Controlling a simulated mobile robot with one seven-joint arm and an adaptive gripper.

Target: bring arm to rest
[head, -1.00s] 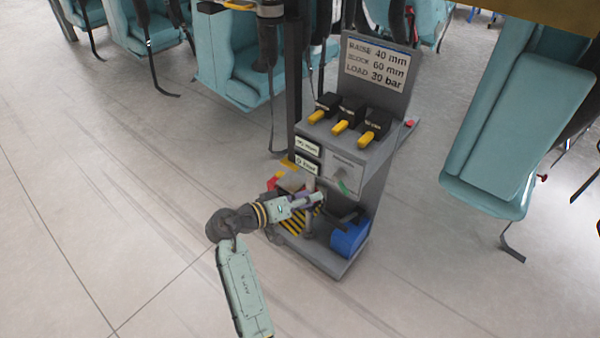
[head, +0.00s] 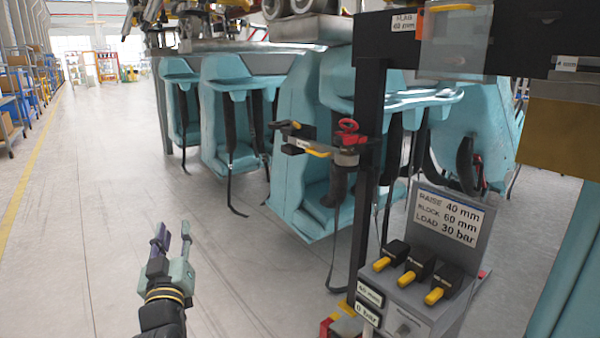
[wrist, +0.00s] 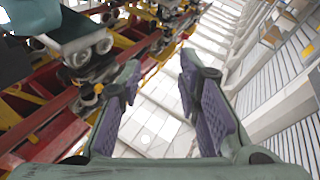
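My gripper (head: 172,241) is raised at the lower left of the head view, over bare floor, with its fingers pointing up. In the wrist view my gripper (wrist: 160,108) shows two purple-padded fingers spread apart with nothing between them. It is open and empty. My dark forearm (head: 163,315) runs down out of the head view below it. The gripper is clear of the grey control stand (head: 415,300), which stands to its right.
The stand has yellow-tipped levers (head: 406,278) and a sign (head: 449,214). Teal coaster seats (head: 232,125) hang behind, with dark straps. A black post (head: 368,170) rises by the stand. Free floor (head: 95,200) lies at the left. The wrist view shows red and yellow track beams (wrist: 60,110).

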